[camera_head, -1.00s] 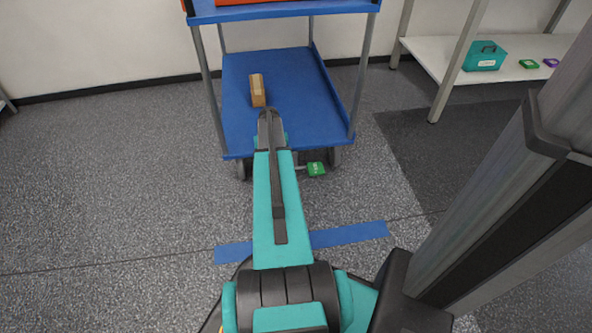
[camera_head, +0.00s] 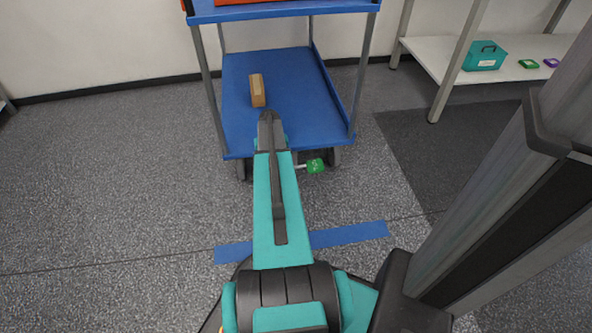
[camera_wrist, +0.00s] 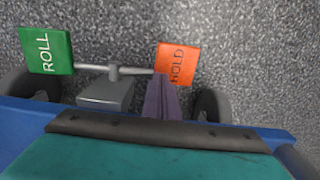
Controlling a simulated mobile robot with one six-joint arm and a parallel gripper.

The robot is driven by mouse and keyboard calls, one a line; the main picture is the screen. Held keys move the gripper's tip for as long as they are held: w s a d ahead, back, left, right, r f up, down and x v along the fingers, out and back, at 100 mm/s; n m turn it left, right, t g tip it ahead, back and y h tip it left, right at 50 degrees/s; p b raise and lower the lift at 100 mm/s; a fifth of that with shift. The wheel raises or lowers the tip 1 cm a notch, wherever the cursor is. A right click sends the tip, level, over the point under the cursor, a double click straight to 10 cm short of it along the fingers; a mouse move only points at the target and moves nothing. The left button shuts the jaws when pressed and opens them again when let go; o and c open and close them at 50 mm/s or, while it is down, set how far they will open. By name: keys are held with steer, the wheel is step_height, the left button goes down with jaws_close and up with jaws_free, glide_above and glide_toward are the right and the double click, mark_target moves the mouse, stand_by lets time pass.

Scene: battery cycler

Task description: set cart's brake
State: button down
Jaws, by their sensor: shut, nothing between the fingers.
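The blue cart (camera_head: 300,75) stands ahead of me in the head view. Its brake bar shows in the wrist view, with a green ROLL pedal (camera_wrist: 46,50) at the left end and an orange HOLD pedal (camera_wrist: 176,64) at the right end. The green pedal also shows in the head view (camera_head: 315,166), tilted; the orange one is hidden there behind my arm. My gripper (camera_wrist: 161,82) is shut and empty, its tips over the near left edge of the HOLD pedal and seemingly touching it. The fingertips are not distinct in the head view.
A small brown box (camera_head: 257,90) lies on the cart's lower shelf. Dark wheels flank the pedals in the wrist view. Blue tape (camera_head: 348,235) marks the floor. A white shelf (camera_head: 440,62) with a teal case (camera_head: 485,56) stands at the right. Floor left of the cart is clear.

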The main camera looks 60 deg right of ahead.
step_height(320, 180, up, 7)
steer(key=p, duration=0.5)
stand_by(0.8)
stand_by(0.5)
